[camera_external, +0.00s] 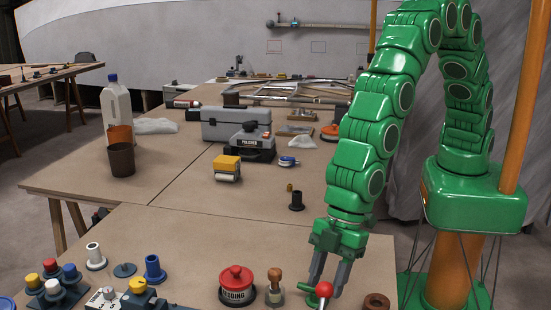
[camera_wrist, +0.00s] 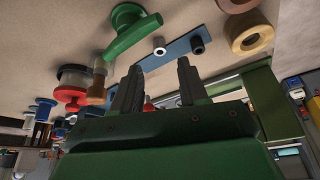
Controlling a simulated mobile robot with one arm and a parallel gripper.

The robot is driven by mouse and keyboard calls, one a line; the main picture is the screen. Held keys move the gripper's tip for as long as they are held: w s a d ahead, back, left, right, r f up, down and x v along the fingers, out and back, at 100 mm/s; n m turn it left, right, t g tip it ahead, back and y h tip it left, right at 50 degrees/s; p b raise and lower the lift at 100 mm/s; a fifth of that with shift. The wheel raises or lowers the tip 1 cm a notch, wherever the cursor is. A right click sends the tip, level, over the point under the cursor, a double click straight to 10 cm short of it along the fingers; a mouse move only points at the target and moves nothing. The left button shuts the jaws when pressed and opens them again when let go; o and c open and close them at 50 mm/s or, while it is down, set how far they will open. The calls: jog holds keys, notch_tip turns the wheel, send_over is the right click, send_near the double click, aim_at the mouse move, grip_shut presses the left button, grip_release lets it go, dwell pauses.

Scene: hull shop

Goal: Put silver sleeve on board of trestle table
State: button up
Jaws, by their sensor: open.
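In the wrist view a small silver sleeve (camera_wrist: 159,45) stands on a blue strip (camera_wrist: 178,46), beside a dark sleeve (camera_wrist: 197,44). I cannot make out this silver sleeve in the external view. My gripper (camera_external: 326,280) points down over the near part of the trestle table's brown board (camera_external: 200,240). A pale grey flanged sleeve (camera_external: 95,257) stands at the left of the board.
A red tin (camera_external: 237,286), a wooden-handled tool (camera_external: 274,287), a green piece (camera_wrist: 130,32) and a brown ring (camera_external: 376,302) crowd around my gripper. A black sleeve (camera_external: 297,201) stands farther back. The board's middle left is clear. Toolboxes (camera_external: 236,126) stand behind.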

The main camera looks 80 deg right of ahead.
jog(key=v, duration=0.6)
jog(key=shift+r, duration=0.2)
jog(key=shift+d, duration=0.1)
jog(key=w+d+r+m+h, duration=0.15)
jog(key=d+r, duration=0.25)
jog(key=d, duration=0.8)
jog(key=d+r+m+h, duration=0.1)
jog(key=d+r+m, duration=0.25)
jog(key=d, duration=0.75)
jog(key=w+d+r+m+h, duration=0.1)
jog(key=d+r, duration=0.4)
jog(key=d, duration=0.7)
jog(key=s+d+r+m+g, duration=0.2)
jog(key=s+d+m, duration=0.1)
jog(key=s+d, duration=0.8)
jog(key=s+d+r+m+g, duration=0.1)
jog(key=s+d+r+m, duration=0.1)
jog(key=s+d, duration=0.9)
jog(key=shift+d+r+m+g+h, duration=0.2)
jog(key=shift+d+m+g+h, duration=0.2)
jog(key=shift+d+m, duration=0.5)
